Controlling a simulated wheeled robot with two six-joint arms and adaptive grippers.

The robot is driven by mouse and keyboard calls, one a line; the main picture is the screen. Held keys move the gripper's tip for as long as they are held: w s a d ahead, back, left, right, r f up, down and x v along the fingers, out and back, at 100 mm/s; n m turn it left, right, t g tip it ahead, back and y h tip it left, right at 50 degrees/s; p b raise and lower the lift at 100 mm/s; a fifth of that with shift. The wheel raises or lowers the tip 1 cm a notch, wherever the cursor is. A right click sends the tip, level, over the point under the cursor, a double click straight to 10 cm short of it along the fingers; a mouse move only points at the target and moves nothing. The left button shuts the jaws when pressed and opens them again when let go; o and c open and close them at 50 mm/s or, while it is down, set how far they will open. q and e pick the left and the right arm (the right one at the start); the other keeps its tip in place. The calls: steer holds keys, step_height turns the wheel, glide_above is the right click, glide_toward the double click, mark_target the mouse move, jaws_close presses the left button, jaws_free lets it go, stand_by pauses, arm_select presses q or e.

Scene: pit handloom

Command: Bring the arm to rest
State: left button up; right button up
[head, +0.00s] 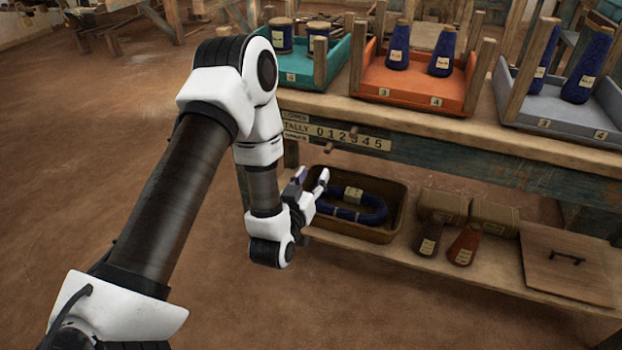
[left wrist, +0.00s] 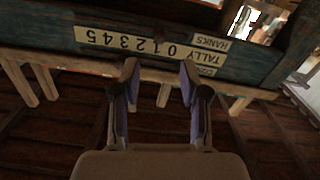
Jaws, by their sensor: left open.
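My left arm comes in from the left in the head view and bends down at the elbow. My left gripper (head: 311,186) is in front of the bench's lower shelf, by the left end of a brown basket. It is open. In the left wrist view the two fingers of this gripper (left wrist: 160,75) stand apart with nothing between them. That view is upside down and shows the tally strip (left wrist: 130,42) on the bench edge beyond the fingertips. My right gripper is not in view.
The brown basket (head: 396,228) holds a blue hank (head: 372,216). Teal (head: 333,62), orange (head: 420,93) and grey (head: 560,125) trays with blue cones and spools stand on the bench top. A lidded board (head: 568,265) lies right.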

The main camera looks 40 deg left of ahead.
arm_select(q)
steer(key=shift+s+d, duration=0.15)
steer(key=shift+s, duration=0.35)
